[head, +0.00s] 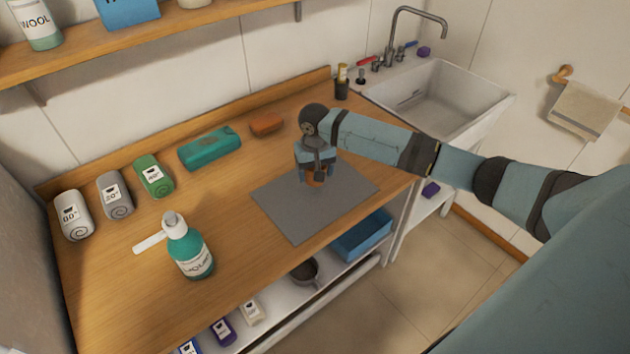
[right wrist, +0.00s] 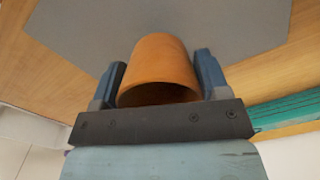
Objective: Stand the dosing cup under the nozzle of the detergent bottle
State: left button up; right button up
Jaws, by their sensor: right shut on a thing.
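The detergent bottle (head: 190,252) is green with a white pump top, and stands upright on the wooden counter. Its long white nozzle (head: 153,241) points to the left. The dosing cup is orange-brown and shows clearly in the right wrist view (right wrist: 160,66), between the two fingers. My right gripper (head: 314,170) is shut on the cup over the grey mat (head: 290,218), to the right of the bottle. In the head view the gripper hides most of the cup. I cannot tell whether the cup touches the mat. My left gripper is not in view.
Several rolled cloths, among them a green one (head: 153,177), line the back left. A teal pack (head: 210,148) and an orange-brown bar (head: 266,124) lie along the back. The sink (head: 440,100) is at the right. Counter between bottle and mat is clear.

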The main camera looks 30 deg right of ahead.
jog(key=shift+f, duration=2.15)
jog(key=o, duration=0.9)
jog(key=shift+f, duration=0.1)
